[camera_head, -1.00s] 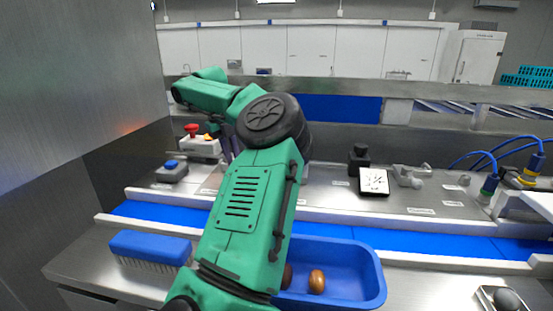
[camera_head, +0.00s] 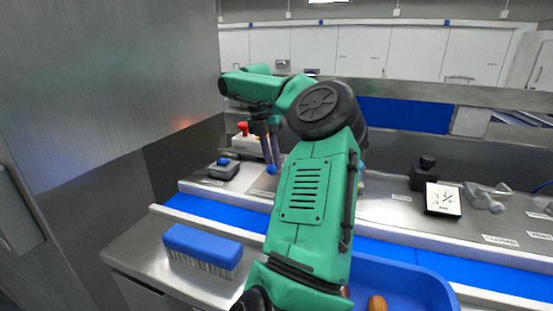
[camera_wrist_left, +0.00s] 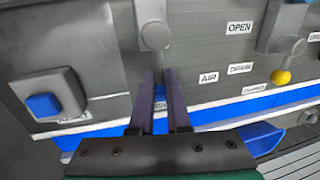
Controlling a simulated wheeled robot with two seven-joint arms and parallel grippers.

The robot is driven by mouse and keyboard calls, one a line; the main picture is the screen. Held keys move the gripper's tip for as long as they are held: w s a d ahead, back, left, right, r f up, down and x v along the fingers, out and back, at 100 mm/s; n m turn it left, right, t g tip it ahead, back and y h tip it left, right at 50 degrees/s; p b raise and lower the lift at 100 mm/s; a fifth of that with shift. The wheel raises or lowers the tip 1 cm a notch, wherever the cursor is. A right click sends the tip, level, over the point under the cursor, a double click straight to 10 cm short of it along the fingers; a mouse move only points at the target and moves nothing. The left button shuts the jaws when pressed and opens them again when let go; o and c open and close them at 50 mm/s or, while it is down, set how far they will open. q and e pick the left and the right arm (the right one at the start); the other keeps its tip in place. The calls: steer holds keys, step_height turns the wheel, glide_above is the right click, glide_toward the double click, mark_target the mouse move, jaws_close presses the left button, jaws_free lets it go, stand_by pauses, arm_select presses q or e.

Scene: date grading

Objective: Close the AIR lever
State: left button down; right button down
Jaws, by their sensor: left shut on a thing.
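The AIR lever is a grey handle on a round pivot (camera_wrist_left: 155,36) in the left wrist view, left of the OPEN label and up-left of the AIR label (camera_wrist_left: 208,77). It points down between my two purple fingers. My left gripper (camera_wrist_left: 160,74) is shut on this lever; the fingers hide its lower end. In the head view my left gripper (camera_head: 268,145) shows beyond my green arm, with a blue knob (camera_head: 271,169) at the fingertips. My right gripper is not in view.
A grey box with a blue button (camera_head: 223,161) stands left of the gripper, and a box with a red button (camera_head: 243,127) behind it. Another lever with a yellow knob (camera_wrist_left: 281,76) is at right. A blue brush (camera_head: 202,246) and blue tray (camera_head: 425,284) are in front.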

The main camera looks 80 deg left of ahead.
arm_select(q)
steer(key=shift+s+d+f, duration=0.1)
steer(key=shift+s+f, duration=0.05)
stand_by(0.4)
steer(key=c, duration=0.9)
jaws_free()
steer(key=shift+r, duration=0.25)
steer(key=shift+r, duration=0.25)
steer(key=s+r+p, duration=0.1)
steer(key=r+p, duration=0.1)
steer(key=r, duration=0.2)
steer(key=s+r+p, duration=0.1)
steer(key=r+p, duration=0.1)
steer(key=r, duration=0.3)
steer(key=a+r+p, duration=0.1)
steer(key=r+p, duration=0.2)
steer(key=r, duration=0.1)
steer(key=shift+s+a+r, duration=0.1)
steer(key=shift+s+r, duration=0.2)
steer(key=shift+s, duration=0.1)
